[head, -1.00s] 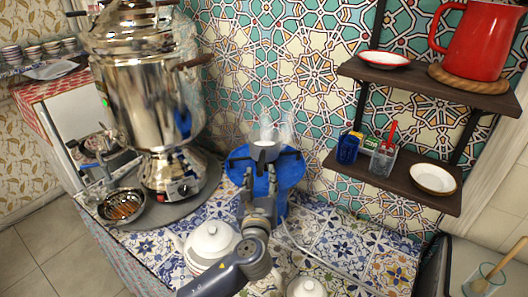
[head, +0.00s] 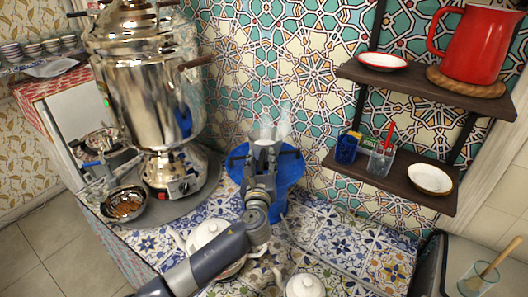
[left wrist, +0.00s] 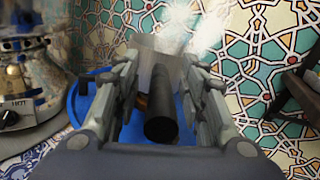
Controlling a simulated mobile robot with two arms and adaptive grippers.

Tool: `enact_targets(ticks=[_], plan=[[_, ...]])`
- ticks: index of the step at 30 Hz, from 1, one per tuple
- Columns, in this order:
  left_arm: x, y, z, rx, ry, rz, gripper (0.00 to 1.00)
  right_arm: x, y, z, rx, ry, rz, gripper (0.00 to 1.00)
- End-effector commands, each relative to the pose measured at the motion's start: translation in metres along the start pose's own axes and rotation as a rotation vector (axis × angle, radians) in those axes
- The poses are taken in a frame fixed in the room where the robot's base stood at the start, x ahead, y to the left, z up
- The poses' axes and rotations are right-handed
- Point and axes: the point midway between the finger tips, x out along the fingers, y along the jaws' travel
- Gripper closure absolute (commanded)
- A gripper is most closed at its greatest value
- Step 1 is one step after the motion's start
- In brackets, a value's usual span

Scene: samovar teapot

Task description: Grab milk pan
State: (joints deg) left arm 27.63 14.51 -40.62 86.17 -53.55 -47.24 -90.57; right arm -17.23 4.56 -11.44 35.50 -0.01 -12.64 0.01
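The milk pan sits on a round blue burner (head: 290,174) against the tiled wall, with steam above it. In the head view my left gripper (head: 264,150) covers most of the pan. In the left wrist view the pan's black handle (left wrist: 164,112) points toward the camera, between the two fingers of my left gripper (left wrist: 163,75). The fingers are apart, with gaps on both sides of the handle. The pan's pale metal body (left wrist: 158,45) is blurred beyond it. My right gripper is not in view.
A large samovar (head: 150,100) with a dark bowl (head: 124,204) stands left of the burner. White lidded teapots (head: 207,232) (head: 305,286) stand in front. Wall shelves (head: 390,180) at right hold a red jug (head: 480,45), dishes and small containers. Tiled counter (head: 330,235) is clear right of the burner.

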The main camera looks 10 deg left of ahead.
Motion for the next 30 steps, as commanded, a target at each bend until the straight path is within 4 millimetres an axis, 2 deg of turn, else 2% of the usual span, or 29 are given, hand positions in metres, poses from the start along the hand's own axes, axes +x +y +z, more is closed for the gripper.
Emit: enact_targets(ticks=[1, 4, 5, 20, 30], plan=[[0.0, 0.0, 0.0, 0.0, 0.0, 0.0, 0.74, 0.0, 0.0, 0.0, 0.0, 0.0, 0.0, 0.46], [0.0, 0.0, 0.0, 0.0, 0.0, 0.0, 0.97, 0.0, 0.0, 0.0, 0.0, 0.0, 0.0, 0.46], [0.0, 0.0, 0.0, 0.0, 0.0, 0.0, 1.0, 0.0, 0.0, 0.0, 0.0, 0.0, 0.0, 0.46], [0.0, -0.001, 0.003, -0.002, -0.002, -0.001, 1.0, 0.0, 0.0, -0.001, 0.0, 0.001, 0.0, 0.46], [0.0, -0.005, 0.024, -0.003, -0.005, -0.001, 1.0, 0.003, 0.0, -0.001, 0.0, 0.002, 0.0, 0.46]])
